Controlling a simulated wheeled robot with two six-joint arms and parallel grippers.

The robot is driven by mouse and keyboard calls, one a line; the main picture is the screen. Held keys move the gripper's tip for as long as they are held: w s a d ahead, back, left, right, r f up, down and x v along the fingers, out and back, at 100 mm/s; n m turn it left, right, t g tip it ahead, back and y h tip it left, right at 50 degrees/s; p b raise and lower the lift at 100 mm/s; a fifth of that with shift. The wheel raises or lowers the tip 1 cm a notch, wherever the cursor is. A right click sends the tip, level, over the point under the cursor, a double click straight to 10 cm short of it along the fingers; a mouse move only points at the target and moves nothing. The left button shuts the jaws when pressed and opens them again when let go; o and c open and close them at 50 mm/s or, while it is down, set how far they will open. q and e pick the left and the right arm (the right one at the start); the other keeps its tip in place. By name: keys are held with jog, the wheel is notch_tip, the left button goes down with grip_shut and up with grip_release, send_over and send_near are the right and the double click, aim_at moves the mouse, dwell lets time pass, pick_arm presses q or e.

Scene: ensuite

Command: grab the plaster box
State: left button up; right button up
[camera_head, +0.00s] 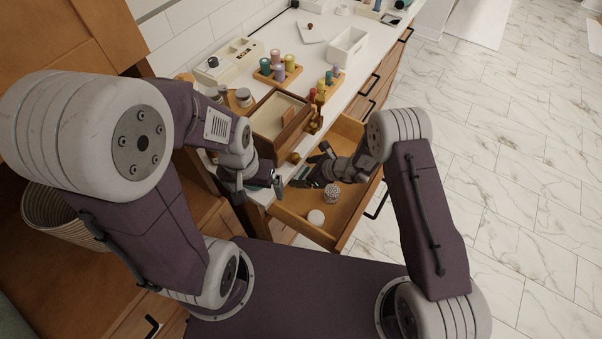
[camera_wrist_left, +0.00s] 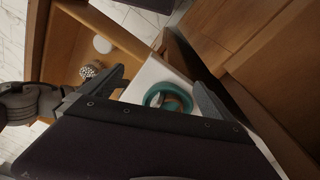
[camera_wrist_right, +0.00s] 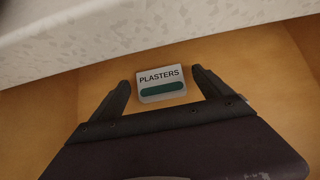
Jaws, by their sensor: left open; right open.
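The plaster box (camera_wrist_right: 161,84), small and white with a green band and the word PLASTERS, lies on the wooden drawer floor in the right wrist view. My right gripper (camera_wrist_right: 162,87) is open, with its fingertips on either side of the box in the picture; no contact shows. In the head view my right gripper (camera_head: 312,166) is over the open drawer (camera_head: 345,207), and I cannot make out the box there. My left gripper (camera_head: 262,188) is open and empty at the counter's front edge, beside the drawer.
A white round item (camera_head: 316,217) and a dotted pot (camera_head: 332,193) stand in the drawer. A teal round item (camera_wrist_left: 168,97) sits on the counter below my left gripper. Marble floor is clear at right.

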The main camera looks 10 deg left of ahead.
jog(key=c, duration=1.4)
jog(key=shift+c, duration=0.2)
jog(key=shift+r, duration=0.25)
pick_arm(q)
jog(key=shift+f+b, duration=0.35)
pick_arm(e)
jog(key=d, duration=0.2)
jog(key=w+d, duration=0.1)
jog(key=d, duration=0.2)
jog(key=d+r, duration=0.1)
jog(key=d, duration=0.2)
jog(key=shift+w+d, duration=0.15)
jog(key=shift+w, duration=0.25)
pick_arm(q)
notch_tip(320, 180, up, 2)
jog(key=shift+r+p, duration=0.1)
jog(key=shift+p, duration=1)
pick_arm(e)
notch_tip(320, 180, up, 14)
jog(key=shift+a+f, duration=0.2)
